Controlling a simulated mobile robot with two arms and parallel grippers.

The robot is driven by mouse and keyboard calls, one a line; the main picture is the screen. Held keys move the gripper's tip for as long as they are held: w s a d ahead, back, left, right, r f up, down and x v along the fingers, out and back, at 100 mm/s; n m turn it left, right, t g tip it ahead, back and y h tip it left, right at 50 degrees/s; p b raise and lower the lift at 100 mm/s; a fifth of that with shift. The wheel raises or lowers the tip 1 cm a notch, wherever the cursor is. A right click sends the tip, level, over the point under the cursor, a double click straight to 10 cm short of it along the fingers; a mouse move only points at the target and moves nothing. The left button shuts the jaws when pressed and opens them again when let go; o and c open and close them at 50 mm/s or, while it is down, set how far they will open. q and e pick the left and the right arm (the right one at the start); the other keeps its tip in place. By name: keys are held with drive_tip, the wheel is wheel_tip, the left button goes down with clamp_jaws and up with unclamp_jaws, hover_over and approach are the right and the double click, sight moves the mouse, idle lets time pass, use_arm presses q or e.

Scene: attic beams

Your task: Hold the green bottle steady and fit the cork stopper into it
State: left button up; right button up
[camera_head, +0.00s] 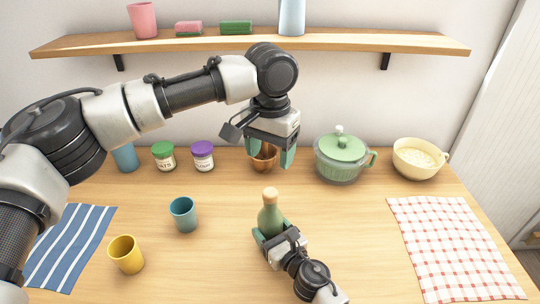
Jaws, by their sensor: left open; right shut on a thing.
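The green bottle (270,220) stands upright near the middle of the table. The tan cork stopper (270,194) is at the top of its neck; I cannot tell how deep it sits. My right gripper (273,233) comes from the front and is shut on the bottle's body, hiding its lower part. My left gripper (271,155) is open and empty, with its green fingertips pointing down. In the picture it is above the bottle and cork, apart from both.
A copper-brown vessel (264,164) shows behind my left gripper. A green lidded pot (341,159) and cream bowl (418,159) stand right of it. Teal (184,215) and yellow (126,255) cups stand left. The wood right of the bottle is clear up to a checked cloth (455,245).

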drive_tip(key=o, duration=1.3)
